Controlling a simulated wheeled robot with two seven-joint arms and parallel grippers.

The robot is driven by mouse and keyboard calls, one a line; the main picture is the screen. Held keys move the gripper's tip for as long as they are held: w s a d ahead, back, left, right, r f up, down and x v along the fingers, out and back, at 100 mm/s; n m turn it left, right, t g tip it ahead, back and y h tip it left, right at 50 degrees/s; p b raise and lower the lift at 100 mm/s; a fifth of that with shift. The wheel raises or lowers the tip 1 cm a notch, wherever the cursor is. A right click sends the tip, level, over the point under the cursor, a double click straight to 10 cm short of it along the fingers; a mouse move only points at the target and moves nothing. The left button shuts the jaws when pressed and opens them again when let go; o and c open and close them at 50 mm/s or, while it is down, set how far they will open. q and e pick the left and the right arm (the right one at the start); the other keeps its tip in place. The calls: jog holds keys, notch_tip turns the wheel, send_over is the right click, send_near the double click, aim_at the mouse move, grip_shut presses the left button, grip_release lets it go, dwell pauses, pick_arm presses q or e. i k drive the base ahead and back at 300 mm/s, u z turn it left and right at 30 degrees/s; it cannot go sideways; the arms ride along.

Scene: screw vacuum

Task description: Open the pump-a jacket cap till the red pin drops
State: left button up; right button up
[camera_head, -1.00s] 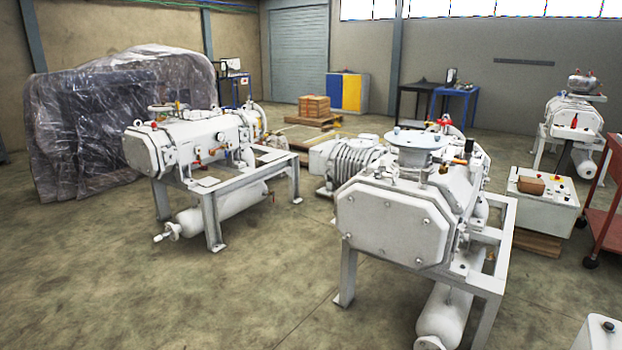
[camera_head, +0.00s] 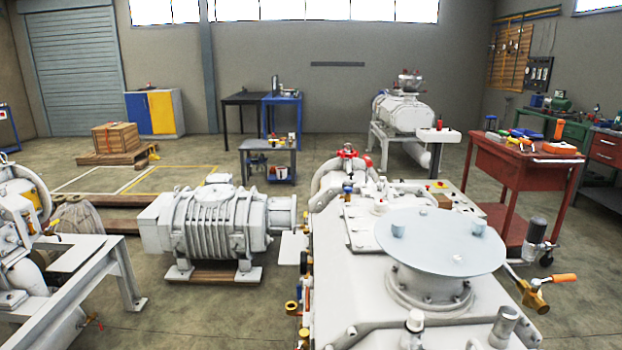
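A large white pump (camera_head: 350,285) fills the lower right of the head view, close to me. A round grey flange plate (camera_head: 440,238) sits on its top. A red-handled valve (camera_head: 347,155) is at its far end, and brass fittings (camera_head: 292,307) line its left side. An orange-handled brass valve (camera_head: 535,290) is on its right. Part of another white pump (camera_head: 20,235) on a frame shows at the left edge. I cannot tell which pump is pump-a, nor make out a jacket cap or red pin for certain. Neither of my grippers is in view.
A ribbed grey blower (camera_head: 215,225) stands on the floor left of the near pump. A red tool cart (camera_head: 520,165) is at the right, and a third pump (camera_head: 405,115) at the back.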

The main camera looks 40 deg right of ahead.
aim_at(380, 206)
jog(key=i, duration=2.75)
jog(key=z, duration=1.75)
jog(key=i, duration=1.15)
jog(key=z, duration=1.85)
